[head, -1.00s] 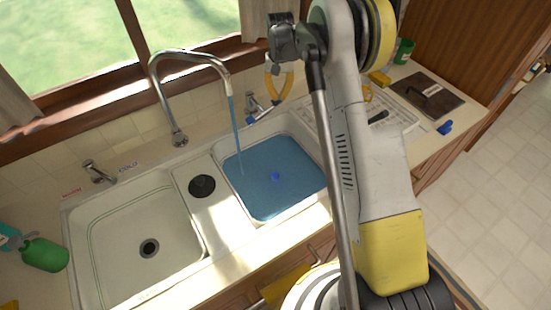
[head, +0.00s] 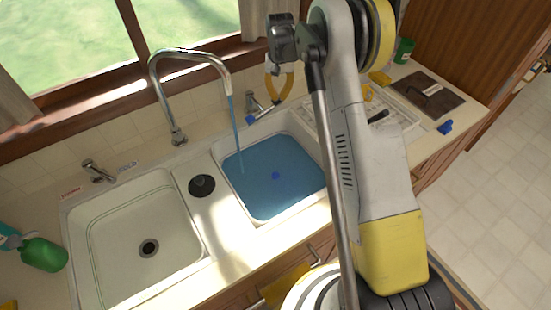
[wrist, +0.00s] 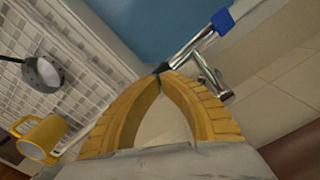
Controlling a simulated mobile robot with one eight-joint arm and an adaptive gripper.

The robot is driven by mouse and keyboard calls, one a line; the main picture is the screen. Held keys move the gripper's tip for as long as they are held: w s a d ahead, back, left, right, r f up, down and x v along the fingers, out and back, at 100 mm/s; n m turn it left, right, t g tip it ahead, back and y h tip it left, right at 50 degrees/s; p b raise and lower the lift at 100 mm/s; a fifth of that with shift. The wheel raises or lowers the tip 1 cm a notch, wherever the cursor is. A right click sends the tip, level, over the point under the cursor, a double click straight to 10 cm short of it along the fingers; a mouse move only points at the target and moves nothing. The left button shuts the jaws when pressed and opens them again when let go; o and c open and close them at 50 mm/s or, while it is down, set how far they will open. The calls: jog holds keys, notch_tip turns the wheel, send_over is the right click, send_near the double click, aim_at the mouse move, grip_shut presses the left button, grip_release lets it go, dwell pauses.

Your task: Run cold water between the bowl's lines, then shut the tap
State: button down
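The right-hand bowl (head: 318,148) of the double sink holds blue water (head: 262,190). No level lines can be made out on its walls. A blue stream (head: 235,125) runs into it from the curved chrome spout (head: 195,57). A chrome tap lever with a blue mark (head: 250,119) stands behind the bowl; it also shows in the wrist view (wrist: 222,20). My gripper (head: 276,100) is above and right of this lever. In the wrist view the yellow fingertips (wrist: 160,74) meet, close to the lever's dark end; whether they touch it I cannot tell.
A second chrome lever (head: 98,172) stands behind the empty left bowl (head: 150,215), between red and blue labels. A black round stopper (head: 202,186) lies between the bowls. A white rack (head: 395,122) is at right.

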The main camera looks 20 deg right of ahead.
jog(key=shift+f+b, duration=1.05)
jog(key=shift+f, duration=0.8)
jog(key=d, duration=0.3)
jog(key=shift+w+b, duration=0.3)
jog(key=shift+b, duration=0.05)
jog(key=shift+r, duration=0.2)
notch_tip(320, 180, up, 7)
jog(key=p, duration=0.3)
send_over(279, 104)
jog(key=w+d, duration=0.2)
jog(key=d, duration=0.2)
jog(key=shift+w+a, duration=0.2)
